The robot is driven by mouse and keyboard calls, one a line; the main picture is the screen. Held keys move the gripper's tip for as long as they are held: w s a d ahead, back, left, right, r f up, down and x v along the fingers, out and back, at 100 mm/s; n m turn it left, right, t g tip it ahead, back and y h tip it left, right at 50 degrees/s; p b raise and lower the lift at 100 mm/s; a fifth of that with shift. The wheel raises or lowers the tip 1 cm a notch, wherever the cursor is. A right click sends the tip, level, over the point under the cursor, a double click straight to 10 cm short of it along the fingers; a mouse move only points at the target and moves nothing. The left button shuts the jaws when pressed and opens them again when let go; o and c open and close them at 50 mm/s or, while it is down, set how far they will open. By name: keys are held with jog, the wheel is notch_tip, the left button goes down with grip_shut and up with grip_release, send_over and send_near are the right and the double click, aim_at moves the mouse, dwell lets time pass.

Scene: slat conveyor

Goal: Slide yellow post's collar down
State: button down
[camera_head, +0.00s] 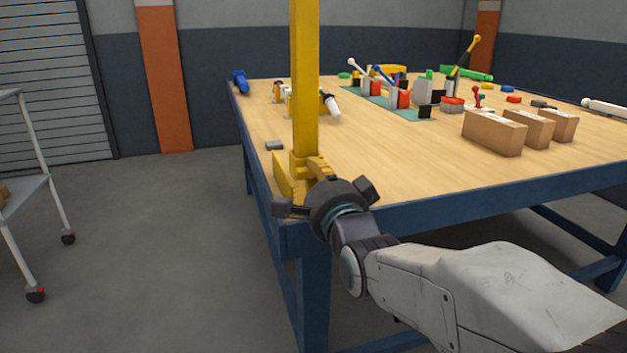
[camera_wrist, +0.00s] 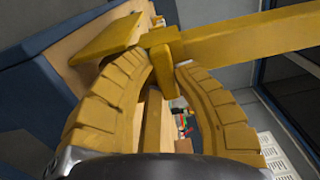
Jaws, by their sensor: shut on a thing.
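The yellow post (camera_head: 304,75) stands upright at the near left corner of the workbench and runs out of the top of the head view. In the wrist view the post (camera_wrist: 250,36) lies sideways toward the right. A yellow collar (camera_head: 303,162) shows around the post low down, just above the bench top; in the wrist view its block (camera_wrist: 164,50) is between my fingertips. My gripper (camera_head: 318,172), with yellow segmented fingers (camera_wrist: 163,62), is shut on the collar. The fingers partly hide the collar and the post's foot. A yellow plate (camera_wrist: 108,40) shows beside the collar.
The wooden bench top (camera_head: 390,165) has a blue frame. Cardboard boxes (camera_head: 495,133) stand at the right, and levers on a green mat (camera_head: 400,108) farther back. A small grey block (camera_head: 275,145) lies left of the post. The floor left of the bench is clear up to a wheeled cart (camera_head: 28,195).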

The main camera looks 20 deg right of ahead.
jog(key=shift+f, duration=0.35)
jog(key=c, duration=1.3)
grip_release()
jog(key=o, duration=0.4)
jog(key=shift+r, duration=0.1)
jog(key=shift+c, duration=0.2)
jog(key=s, duration=0.7)
jog(key=shift+s, duration=0.2)
